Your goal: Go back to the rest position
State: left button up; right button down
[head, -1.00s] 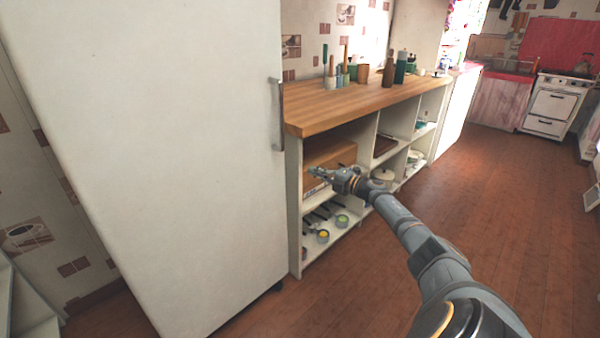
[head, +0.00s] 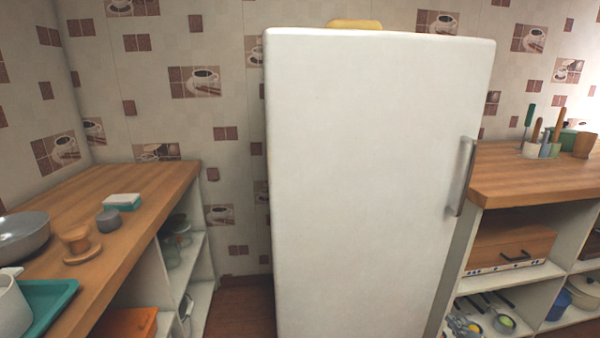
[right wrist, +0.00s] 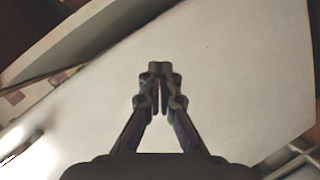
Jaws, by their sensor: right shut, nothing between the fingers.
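My right gripper (right wrist: 160,72) shows in the right wrist view, its fingers brought together with nothing between them. Behind it is a broad pale flat surface that looks like the side or door of the white fridge; I cannot tell how far off it is. No arm or gripper shows in the head view. My left gripper is in neither view.
The white fridge (head: 365,190) stands in the middle, with a metal handle (head: 461,177) on its right. A wooden counter (head: 160,190) with a grey pan (head: 25,230) is at left. Another counter (head: 510,180) over open shelves is at right. A narrow floor gap (head: 240,305) lies left of the fridge.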

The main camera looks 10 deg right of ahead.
jog(key=s+a+f+m+g+y, duration=0.1)
jog(key=s+a+f+m+g, duration=0.35)
jog(key=s+a+f, duration=0.65)
jog(key=s+a+f+m+g, duration=0.4)
jog(key=s+a+f+g, duration=0.2)
jog(key=s+a+f, duration=0.55)
jog(key=s+a+r+m+g+y, duration=0.1)
jog(key=s+a+r+g+y, duration=0.15)
jog(key=s+a, duration=0.5)
pick_arm(q)
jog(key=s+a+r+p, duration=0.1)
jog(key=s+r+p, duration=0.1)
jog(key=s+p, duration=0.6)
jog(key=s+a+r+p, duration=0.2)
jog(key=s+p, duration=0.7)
jog(key=p, duration=0.6)
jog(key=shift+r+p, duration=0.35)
jog(key=shift+p, duration=0.05)
pick_arm(e)
jog(key=s+d+r, duration=0.2)
jog(key=s, duration=0.7)
jog(key=s+d+r+h, duration=0.1)
jog(key=s+d+r, duration=0.1)
jog(key=s, duration=0.7)
jog(key=shift+d+r, duration=0.2)
jog(key=shift+d, duration=0.55)
jog(key=shift+s+h, duration=0.1)
jog(key=shift+h, duration=0.15)
